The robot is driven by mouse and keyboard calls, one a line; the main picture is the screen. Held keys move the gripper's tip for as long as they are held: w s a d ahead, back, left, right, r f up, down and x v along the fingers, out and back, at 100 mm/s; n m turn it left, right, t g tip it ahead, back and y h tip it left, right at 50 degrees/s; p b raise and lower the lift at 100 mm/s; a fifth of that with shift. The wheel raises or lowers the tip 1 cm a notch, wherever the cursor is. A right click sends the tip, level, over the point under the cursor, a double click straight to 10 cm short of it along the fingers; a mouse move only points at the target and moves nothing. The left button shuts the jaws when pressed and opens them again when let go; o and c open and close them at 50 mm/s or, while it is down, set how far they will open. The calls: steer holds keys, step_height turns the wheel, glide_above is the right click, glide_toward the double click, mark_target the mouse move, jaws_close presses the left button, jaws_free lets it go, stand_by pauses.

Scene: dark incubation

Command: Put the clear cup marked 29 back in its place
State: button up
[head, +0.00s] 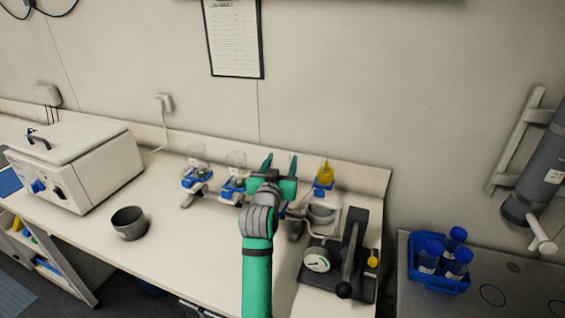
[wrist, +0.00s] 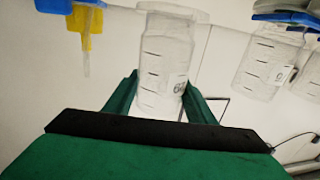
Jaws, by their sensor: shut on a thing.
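My gripper (head: 280,168) is over the back of the bench and is shut on a clear cup (wrist: 165,60). The cup sits between my two fingers in the wrist view, which looks upside down. It has dark graduation lines and a printed number that I cannot read surely. In the head view the held cup is hardly visible behind my gripper. Two other clear cups (head: 197,172) (head: 236,160) stand on blue holders to the left of my gripper; cups also show at the right of the wrist view (wrist: 268,62). A bit of blue shows just below my gripper, mostly hidden.
A yellow item (head: 326,173) on a blue holder stands to the right. A dark device with a dial (head: 317,263) is at the front right. A grey bowl (head: 129,223) and a white box machine (head: 75,165) are left. A blue rack (head: 438,281) holds blue-capped containers.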

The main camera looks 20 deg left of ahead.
steer(key=shift+s, duration=0.15)
steer(key=shift+d+f, duration=0.15)
steer(key=shift+f, duration=0.1)
steer(key=shift+f, duration=0.85)
steer(key=o, duration=1.2)
